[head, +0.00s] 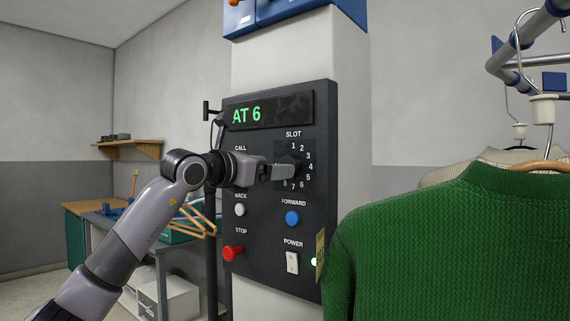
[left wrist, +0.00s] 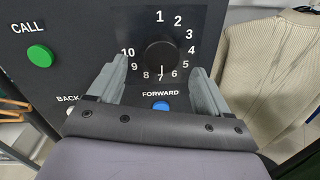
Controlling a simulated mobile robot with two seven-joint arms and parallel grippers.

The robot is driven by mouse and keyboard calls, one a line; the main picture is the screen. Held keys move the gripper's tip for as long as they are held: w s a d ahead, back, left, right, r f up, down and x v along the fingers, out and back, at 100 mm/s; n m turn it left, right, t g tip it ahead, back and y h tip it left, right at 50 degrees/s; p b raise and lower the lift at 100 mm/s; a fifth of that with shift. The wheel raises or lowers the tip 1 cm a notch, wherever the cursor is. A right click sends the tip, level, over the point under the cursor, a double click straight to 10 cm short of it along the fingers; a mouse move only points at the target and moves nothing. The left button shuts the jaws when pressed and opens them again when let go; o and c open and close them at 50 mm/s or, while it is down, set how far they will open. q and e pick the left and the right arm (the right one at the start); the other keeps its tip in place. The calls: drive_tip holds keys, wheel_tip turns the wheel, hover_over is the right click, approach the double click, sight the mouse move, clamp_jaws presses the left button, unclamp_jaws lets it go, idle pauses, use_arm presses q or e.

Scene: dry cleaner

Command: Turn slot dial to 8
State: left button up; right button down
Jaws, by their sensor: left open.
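The slot dial (left wrist: 160,57) is a round black knob on a dark control panel, ringed by white numbers from 1 to 10. Its white pointer line points down, at about 7. In the head view the dial (head: 291,165) is partly hidden by my left gripper (head: 282,172). The green display (head: 265,110) reads "AT 6". In the left wrist view my left gripper (left wrist: 159,66) is open, with one finger on each side of the dial and a gap to the knob on both sides. My right gripper is in neither view.
The panel also has a green CALL button (left wrist: 40,56), a white BACK button (head: 240,210), a blue FORWARD button (head: 292,218), a red STOP button (head: 233,253) and a POWER switch (head: 292,263). A green sweater (head: 460,250) hangs close at the right.

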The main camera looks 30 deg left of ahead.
use_arm(q)
drive_tip(key=shift+w+d+p, duration=0.2)
drive_tip(key=shift+w, duration=0.8)
drive_tip(key=shift+w+d+p, duration=0.2)
drive_tip(key=shift+w, duration=0.8)
drive_tip(key=c, duration=1)
drive_tip(key=shift+c, duration=0.2)
